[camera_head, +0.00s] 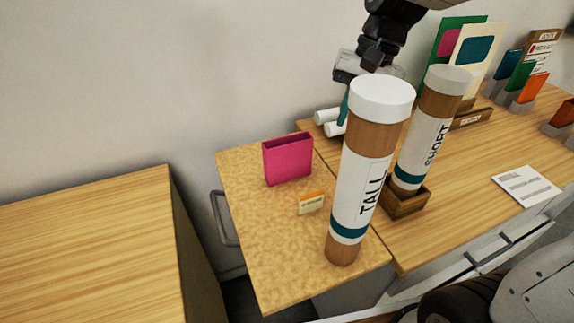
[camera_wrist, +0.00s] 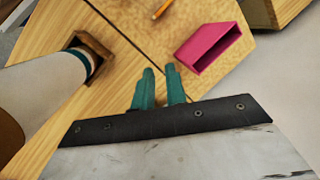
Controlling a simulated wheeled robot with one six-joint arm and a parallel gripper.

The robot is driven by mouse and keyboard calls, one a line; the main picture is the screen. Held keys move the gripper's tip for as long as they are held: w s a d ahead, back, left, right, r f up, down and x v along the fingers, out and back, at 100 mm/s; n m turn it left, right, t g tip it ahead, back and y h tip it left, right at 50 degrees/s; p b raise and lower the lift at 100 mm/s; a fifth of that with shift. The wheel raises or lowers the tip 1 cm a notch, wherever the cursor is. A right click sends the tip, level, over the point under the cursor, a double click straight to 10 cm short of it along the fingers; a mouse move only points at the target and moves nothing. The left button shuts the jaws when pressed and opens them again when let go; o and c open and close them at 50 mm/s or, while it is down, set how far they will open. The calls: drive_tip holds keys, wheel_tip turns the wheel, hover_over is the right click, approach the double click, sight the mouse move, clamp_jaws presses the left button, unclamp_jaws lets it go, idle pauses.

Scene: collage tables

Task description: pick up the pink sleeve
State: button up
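The pink sleeve (camera_head: 287,160) is an upright, open-topped flat pocket on the speckled tan end panel of the table, near its back edge. In the wrist view the pink sleeve (camera_wrist: 209,50) lies ahead and right of the fingertips. My gripper (camera_wrist: 160,72) has two teal fingers with a gap between them and nothing held. In the head view my gripper (camera_head: 343,108) is above the table, right of the sleeve, partly hidden behind the TALL tube. It does not touch the sleeve.
The TALL tube (camera_head: 363,180) stands in front of my gripper, and the SHORT tube (camera_head: 424,140) stands in a wooden holder (camera_head: 405,205). White rolls (camera_head: 328,122) lie behind. A separate wooden table (camera_head: 90,250) is at left.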

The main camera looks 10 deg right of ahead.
sight(286, 137)
drive_tip(key=w+a+f+m+y, duration=0.2)
drive_tip(key=a+f+m+y, duration=0.1)
drive_tip(key=m, duration=0.1)
drive_tip(key=w+a+f+m+g+y, duration=0.1)
drive_tip(key=w+a+f+m+y, duration=0.1)
drive_tip(key=a+m+y, duration=0.1)
drive_tip(key=w+a+f+m+y, duration=0.1)
drive_tip(key=a+f+m+y, duration=0.2)
drive_tip(key=a+m, duration=0.2)
drive_tip(key=shift+w+a+f+g+y, duration=0.2)
drive_tip(key=shift+w+f+g+y, duration=0.1)
drive_tip(key=shift+w+g+y, duration=0.1)
clamp_jaws()
drive_tip(key=shift+r, duration=0.1)
